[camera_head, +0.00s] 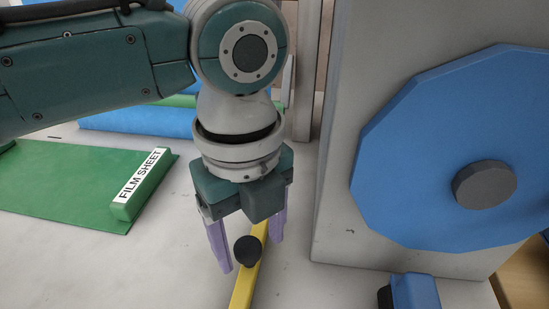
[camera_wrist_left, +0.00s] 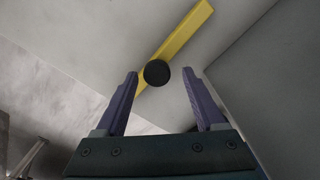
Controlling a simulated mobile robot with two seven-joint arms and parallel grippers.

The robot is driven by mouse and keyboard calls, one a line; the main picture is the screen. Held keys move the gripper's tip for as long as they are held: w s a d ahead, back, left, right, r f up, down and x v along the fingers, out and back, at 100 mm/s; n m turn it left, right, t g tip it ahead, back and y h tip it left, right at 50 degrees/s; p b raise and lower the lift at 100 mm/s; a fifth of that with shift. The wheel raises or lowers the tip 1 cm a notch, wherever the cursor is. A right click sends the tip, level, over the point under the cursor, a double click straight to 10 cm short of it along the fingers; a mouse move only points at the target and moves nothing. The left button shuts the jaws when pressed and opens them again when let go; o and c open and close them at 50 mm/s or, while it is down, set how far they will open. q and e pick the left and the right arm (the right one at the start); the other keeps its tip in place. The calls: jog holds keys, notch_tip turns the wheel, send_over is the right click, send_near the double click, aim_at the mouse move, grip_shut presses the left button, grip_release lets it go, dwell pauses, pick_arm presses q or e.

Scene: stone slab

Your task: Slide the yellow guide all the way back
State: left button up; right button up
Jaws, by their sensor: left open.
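The yellow guide (camera_head: 243,290) is a narrow yellow bar lying on the pale slab in the head view, with a round black knob (camera_head: 247,250) on it. My left gripper (camera_head: 250,258) points down over the guide, with its purple fingers open on either side of the knob. In the left wrist view the knob (camera_wrist_left: 157,73) shows between and just beyond the fingertips (camera_wrist_left: 161,76), and the yellow guide (camera_wrist_left: 183,38) runs diagonally behind it. I cannot tell whether either finger touches the knob. Part of the guide is hidden by the gripper in the head view. My right gripper is not in view.
A grey upright panel (camera_head: 335,200) with a large blue disc (camera_head: 420,150) stands close to the right of my gripper. A green tray labelled FILM SHEET (camera_head: 60,185) lies to the left. A small blue block (camera_head: 415,292) is at the lower right. The slab (camera_head: 130,270) at front left is clear.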

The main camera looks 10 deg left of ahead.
aim_at(252, 247)
pick_arm(q)
notch_tip(252, 247, up, 10)
jog(key=p, duration=0.1)
dwell(0.4)
